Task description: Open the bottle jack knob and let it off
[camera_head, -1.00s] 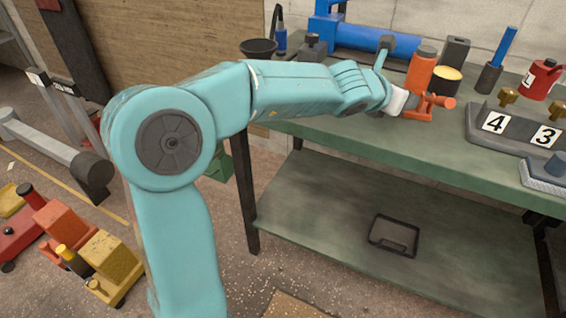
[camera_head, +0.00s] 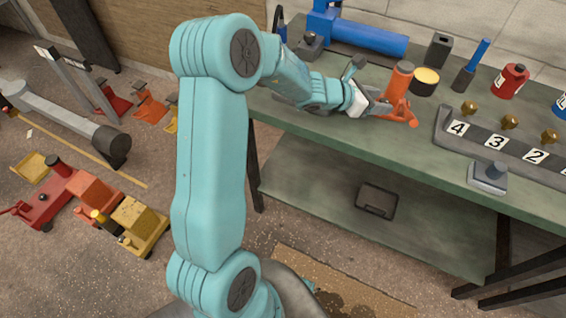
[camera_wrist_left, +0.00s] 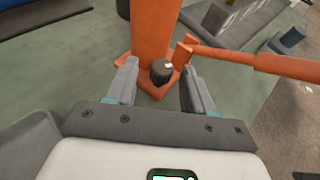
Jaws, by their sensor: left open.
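The orange bottle jack (camera_head: 400,80) stands upright on the green bench (camera_head: 340,135), near its front edge. In the left wrist view the jack's body (camera_wrist_left: 151,35) rises at top centre. A dark round knob (camera_wrist_left: 161,70) with a pale mark sits low at its base. The jack's orange handle (camera_wrist_left: 255,60) reaches to the right. My left gripper (camera_wrist_left: 158,82) is open, with one finger on each side of the knob. I cannot tell whether the fingers touch it. In the head view my left gripper (camera_head: 374,106) is close beside the jack. My right gripper is not in view.
Behind lies a blue cylinder (camera_head: 365,38). To the right are a red bottle (camera_head: 510,80) and a grey numbered rack (camera_head: 480,138). The front bench strip is mostly clear.

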